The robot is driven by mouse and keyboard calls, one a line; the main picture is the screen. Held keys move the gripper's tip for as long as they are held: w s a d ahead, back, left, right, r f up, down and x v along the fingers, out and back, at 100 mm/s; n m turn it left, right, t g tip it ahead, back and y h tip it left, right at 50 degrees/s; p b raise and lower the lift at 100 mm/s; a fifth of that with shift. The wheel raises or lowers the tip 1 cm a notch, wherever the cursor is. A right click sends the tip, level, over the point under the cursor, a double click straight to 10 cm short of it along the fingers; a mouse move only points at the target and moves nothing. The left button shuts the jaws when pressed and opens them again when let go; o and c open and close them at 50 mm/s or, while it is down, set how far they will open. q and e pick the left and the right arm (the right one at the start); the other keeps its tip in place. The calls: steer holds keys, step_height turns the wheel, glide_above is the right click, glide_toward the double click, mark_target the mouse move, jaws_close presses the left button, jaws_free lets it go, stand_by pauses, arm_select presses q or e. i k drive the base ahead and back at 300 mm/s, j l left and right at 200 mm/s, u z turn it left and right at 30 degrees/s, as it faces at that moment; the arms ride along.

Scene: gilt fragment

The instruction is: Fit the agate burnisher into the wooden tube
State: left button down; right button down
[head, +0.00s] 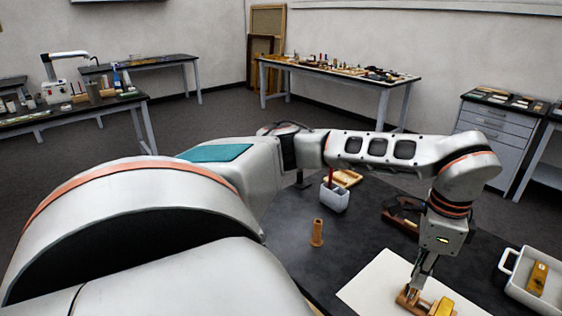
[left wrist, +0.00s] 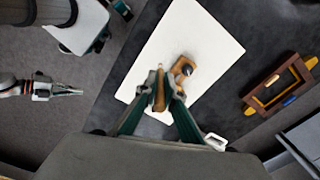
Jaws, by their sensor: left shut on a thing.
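The wooden tube (head: 317,232) stands upright on the dark table, left of the white sheet in the head view. My left gripper (head: 414,291) is low over the white sheet. In the left wrist view its fingers (left wrist: 164,92) are shut on a slim brown piece (left wrist: 159,90), which I take for the agate burnisher; the fingers hide much of it. A wooden piece with a dark round part (left wrist: 183,70) lies on the sheet just beyond the fingers. My right gripper (left wrist: 66,90) shows only in the left wrist view, away from the table, open and empty.
The white sheet (head: 372,283) lies under the left gripper, with a yellow block (head: 441,306) beside it. A white tray (head: 515,287) is at right. A brown wooden frame (left wrist: 252,103) and a white cup (head: 335,200) stand farther back. Bare table surrounds the tube.

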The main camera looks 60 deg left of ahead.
mark_target(317, 240)
steer(key=u, duration=1.4)
